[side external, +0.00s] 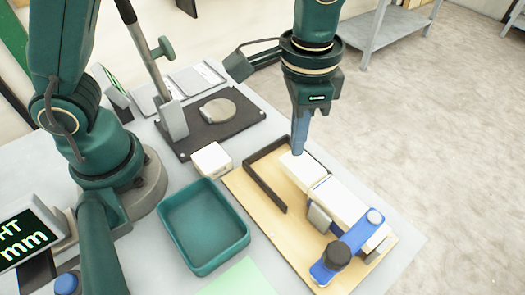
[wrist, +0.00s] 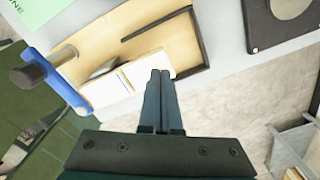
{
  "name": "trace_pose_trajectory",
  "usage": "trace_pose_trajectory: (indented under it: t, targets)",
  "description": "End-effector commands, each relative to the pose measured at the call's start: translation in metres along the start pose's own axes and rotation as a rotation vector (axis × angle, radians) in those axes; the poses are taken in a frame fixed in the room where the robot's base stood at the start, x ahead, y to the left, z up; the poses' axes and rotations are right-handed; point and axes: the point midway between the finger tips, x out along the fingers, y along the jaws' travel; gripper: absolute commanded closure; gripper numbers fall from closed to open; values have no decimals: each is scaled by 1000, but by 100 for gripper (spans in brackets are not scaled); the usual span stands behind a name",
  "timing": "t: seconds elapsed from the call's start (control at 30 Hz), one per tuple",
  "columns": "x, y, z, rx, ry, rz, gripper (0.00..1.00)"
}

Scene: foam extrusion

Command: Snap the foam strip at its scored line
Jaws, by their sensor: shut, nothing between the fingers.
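The white foam strip (side external: 345,205) lies on a wooden board (side external: 245,190), its near part under a blue clamp (side external: 345,245) with a dark knob. A seam crosses the strip between its clamped part and its far end piece (side external: 297,168). I cannot tell whether the two are still joined. In the wrist view, the end piece (wrist: 150,68) and clamped part (wrist: 105,90) show with a dark line between them. My gripper (side external: 299,152) is shut and empty, pointing down at the end piece. In the wrist view its fingertips (wrist: 160,74) overlap that piece; contact is unclear.
A dark L-shaped fence (side external: 265,185) stands on the board beside the strip. A teal tray (side external: 203,228) and a white block (side external: 211,160) are to the left. A black plate with a grey disc (side external: 217,110) lies behind. A green sheet (side external: 238,280) lies in front.

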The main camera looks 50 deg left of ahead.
Motion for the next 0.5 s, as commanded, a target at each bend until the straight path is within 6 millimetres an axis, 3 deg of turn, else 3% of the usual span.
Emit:
trace_pose_trajectory:
  t: [0.5]
  targets:
    - [10, 0, 0, 0, -2, 0, 100]
